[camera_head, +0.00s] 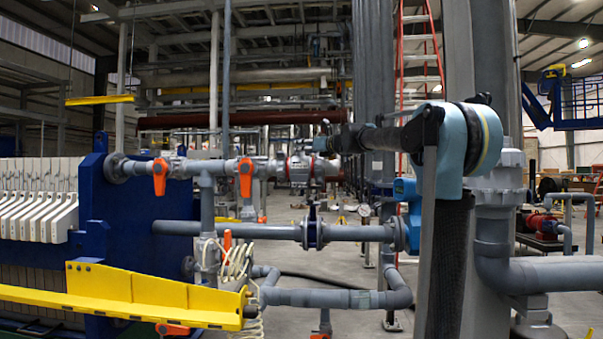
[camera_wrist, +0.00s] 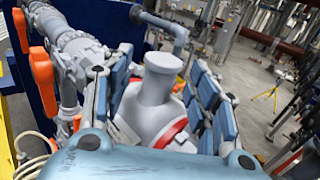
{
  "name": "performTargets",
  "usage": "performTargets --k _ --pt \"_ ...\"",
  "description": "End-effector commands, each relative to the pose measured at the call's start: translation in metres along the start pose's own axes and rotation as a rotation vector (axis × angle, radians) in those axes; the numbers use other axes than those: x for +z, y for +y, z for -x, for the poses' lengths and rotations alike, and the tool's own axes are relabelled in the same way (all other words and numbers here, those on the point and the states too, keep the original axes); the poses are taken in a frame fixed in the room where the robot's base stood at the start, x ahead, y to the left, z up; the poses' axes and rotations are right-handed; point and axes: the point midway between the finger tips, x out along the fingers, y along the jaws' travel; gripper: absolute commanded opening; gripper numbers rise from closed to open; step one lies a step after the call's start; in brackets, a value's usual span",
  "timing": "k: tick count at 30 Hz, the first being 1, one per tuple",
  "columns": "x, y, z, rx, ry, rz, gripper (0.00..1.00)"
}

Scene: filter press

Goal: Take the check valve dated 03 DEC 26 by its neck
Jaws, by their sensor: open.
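A grey check valve body (camera_wrist: 148,118) with a neck and a flat round cap (camera_wrist: 163,63) fills the middle of the wrist view. A red band crosses its lower part. In the head view, a grey valve with reddish rings (camera_head: 299,170) sits in the upper grey pipe run, beside my gripper (camera_head: 326,142). In the wrist view my gripper (camera_wrist: 160,72) is open, with one blue-padded finger on each side of the neck. I cannot tell whether either finger touches it. No date is readable in either view.
Orange valve handles (camera_head: 161,177) (camera_wrist: 43,80) stand along the same pipe, left of the check valve. A lower grey pipe (camera_head: 352,233) runs beneath. A blue press frame (camera_head: 95,195) and yellow rail (camera_head: 130,296) are at the left. A thick grey column (camera_head: 492,200) stands at right.

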Motion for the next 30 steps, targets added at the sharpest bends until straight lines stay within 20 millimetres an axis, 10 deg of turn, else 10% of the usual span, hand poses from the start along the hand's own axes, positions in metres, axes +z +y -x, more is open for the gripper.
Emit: performTargets --k 15,23,30 --pt "0.003 -0.003 -0.035 0.0 0.0 0.0 0.54" --pt "0.003 -0.003 -0.035 0.0 0.0 0.0 0.0" --pt "0.004 -0.003 -0.035 0.0 0.0 0.0 0.0"
